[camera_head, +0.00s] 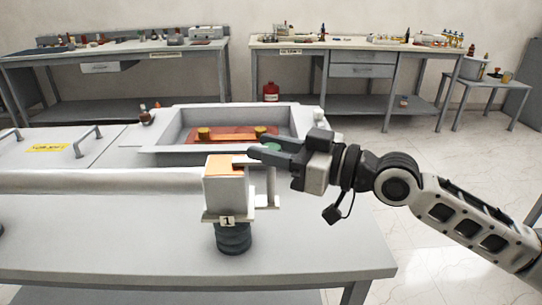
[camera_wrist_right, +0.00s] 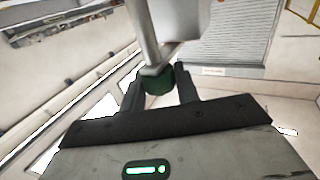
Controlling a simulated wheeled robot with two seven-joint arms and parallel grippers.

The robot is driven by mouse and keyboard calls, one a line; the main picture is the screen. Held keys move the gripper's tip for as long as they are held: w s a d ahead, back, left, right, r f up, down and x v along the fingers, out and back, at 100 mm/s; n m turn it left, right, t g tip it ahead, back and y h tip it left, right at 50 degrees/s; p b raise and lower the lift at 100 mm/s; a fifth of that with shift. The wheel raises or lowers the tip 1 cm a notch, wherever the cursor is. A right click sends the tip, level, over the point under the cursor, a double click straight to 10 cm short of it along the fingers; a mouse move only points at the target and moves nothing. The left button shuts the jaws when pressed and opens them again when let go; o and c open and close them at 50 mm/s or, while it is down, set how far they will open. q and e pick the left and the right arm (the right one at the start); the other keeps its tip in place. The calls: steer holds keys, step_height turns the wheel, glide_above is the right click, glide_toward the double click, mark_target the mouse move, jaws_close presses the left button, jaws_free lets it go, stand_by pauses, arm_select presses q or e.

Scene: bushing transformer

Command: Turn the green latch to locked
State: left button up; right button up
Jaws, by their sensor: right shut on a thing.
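In the right wrist view the green latch (camera_wrist_right: 159,79) sits between the two dark fingers of my right gripper (camera_wrist_right: 160,90), at the end of a grey bar (camera_wrist_right: 150,40). The gripper is shut on it. The fingers partly hide the latch, so its exact turn is hard to tell. My left gripper is not in view.
The unit stands on a dark ribbed bushing (camera_head: 233,239) with a "1" label on the grey table (camera_head: 310,250). Behind it is an open recessed tank (camera_head: 165,132) with copper-coloured parts. Workbenches stand along the back wall. The table is clear right of the bushing.

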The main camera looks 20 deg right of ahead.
steer(key=o, duration=0.9)
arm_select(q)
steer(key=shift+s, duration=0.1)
arm_select(e)
steer(key=shift+o, duration=0.2)
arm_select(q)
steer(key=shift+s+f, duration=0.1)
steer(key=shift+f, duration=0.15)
arm_select(e)
steer(key=shift+s+d+f+b, duration=0.2)
steer(key=shift+s+d+b, duration=0.1)
steer(key=shift+d+b, duration=0.15)
arm_select(q)
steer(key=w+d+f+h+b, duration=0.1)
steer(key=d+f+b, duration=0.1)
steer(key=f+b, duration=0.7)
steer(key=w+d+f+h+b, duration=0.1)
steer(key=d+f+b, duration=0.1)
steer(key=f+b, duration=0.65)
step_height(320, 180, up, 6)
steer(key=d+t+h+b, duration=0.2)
steer(key=b, duration=0.6)
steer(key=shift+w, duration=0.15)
arm_select(e)
steer(key=v, duration=1.5)
steer(key=shift+r, duration=0.25)
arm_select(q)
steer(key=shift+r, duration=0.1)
arm_select(e)
steer(key=shift+s+a, duration=0.1)
